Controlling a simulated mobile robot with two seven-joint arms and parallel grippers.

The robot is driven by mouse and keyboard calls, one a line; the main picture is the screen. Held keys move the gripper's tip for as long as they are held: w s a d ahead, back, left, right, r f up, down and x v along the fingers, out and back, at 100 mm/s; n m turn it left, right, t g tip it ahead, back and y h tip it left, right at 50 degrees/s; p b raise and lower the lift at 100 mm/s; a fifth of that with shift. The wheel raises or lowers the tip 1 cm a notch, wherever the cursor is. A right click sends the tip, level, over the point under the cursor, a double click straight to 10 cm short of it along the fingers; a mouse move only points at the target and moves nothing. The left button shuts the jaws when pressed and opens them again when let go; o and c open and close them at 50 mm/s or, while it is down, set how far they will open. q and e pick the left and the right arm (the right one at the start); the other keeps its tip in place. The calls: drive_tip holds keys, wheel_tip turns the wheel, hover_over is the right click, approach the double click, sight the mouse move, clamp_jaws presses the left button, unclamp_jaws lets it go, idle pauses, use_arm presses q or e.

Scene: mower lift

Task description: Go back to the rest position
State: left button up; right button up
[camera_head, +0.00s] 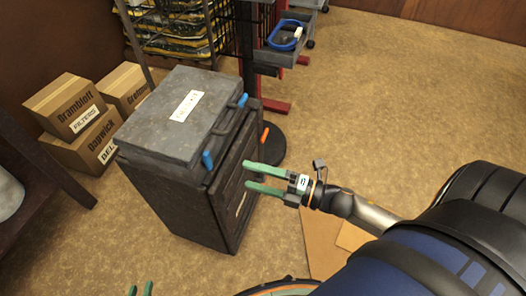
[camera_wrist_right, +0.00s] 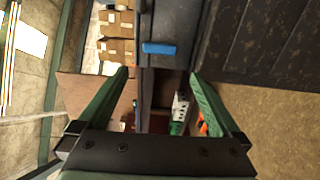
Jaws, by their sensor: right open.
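My right gripper (camera_head: 258,178) reaches in from the right in the head view, its green fingers apart and empty. It is beside the front of a dark grey cabinet (camera_head: 190,205); I cannot tell whether it touches it. In the right wrist view my right gripper (camera_wrist_right: 158,77) also shows open, with a blue latch (camera_wrist_right: 160,49) beyond the fingers. Only the green tips of my left gripper (camera_head: 140,290) show at the bottom edge of the head view. They are apart with nothing visible between them; the rest of that gripper is out of frame.
A grey labelled case (camera_head: 160,128) sits on top of the cabinet. Cardboard boxes (camera_head: 70,108) are stacked to its left. Behind stand a rack of bags (camera_head: 185,45) and a cart with a blue item (camera_head: 285,36). Open carpet (camera_head: 400,100) lies to the right.

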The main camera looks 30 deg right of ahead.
use_arm(q)
drive_tip(key=shift+s+d+f, duration=0.15)
drive_tip(key=shift+s+f, duration=0.2)
drive_tip(key=shift+s, duration=0.1)
use_arm(e)
drive_tip(key=shift+v, duration=1)
use_arm(q)
drive_tip(key=shift+w, duration=0.15)
use_arm(e)
drive_tip(key=s+a+f+m+g+h, duration=0.25)
drive_tip(key=a+f+m+h, duration=0.2)
drive_tip(key=m, duration=0.75)
drive_tip(key=s+a+f+m+g+h, duration=0.25)
drive_tip(key=s+f+m, duration=0.2)
drive_tip(key=m, duration=0.65)
use_arm(q)
wheel_tip(320, 180, up, 14)
drive_tip(key=s+a+n+p, duration=0.1)
drive_tip(key=s+a+p, duration=0.1)
drive_tip(key=p, duration=1.7)
drive_tip(key=shift+a+y+p, duration=0.35)
drive_tip(key=shift+y, duration=0.05)
use_arm(e)
wheel_tip(320, 180, up, 13)
drive_tip(key=s+d+h, duration=0.1)
drive_tip(key=d, duration=0.1)
drive_tip(key=shift+m+h, duration=0.3)
drive_tip(key=shift+m, duration=0.1)
